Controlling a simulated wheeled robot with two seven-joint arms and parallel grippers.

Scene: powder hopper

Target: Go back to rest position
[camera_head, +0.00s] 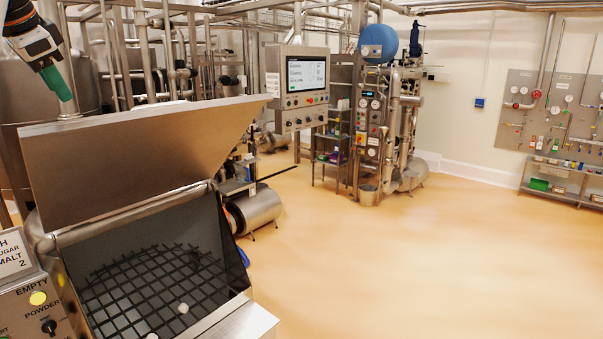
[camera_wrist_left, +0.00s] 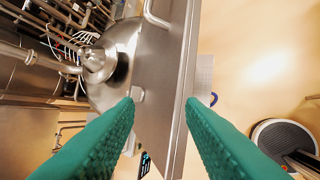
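The powder hopper stands at the lower left of the head view, with its steel lid (camera_head: 140,150) raised and tilted back. Inside it lies a dark grate (camera_head: 150,290) with a few small white lumps. My left gripper (camera_head: 66,100) is at the upper left, above the lid's left corner. In the left wrist view its two green fingers (camera_wrist_left: 160,102) stand apart. A steel panel of the hopper (camera_wrist_left: 163,75) shows beyond and between them, and I see nothing clearly held. I cannot tell whether a finger touches the lid. My right gripper is in neither view.
A control box (camera_head: 35,300) with a knob and yellow light adjoins the hopper at left. A screen panel (camera_head: 303,85) and pipework stand behind. A shelf rack (camera_head: 565,180) is against the right wall. The orange floor (camera_head: 420,270) at right is clear.

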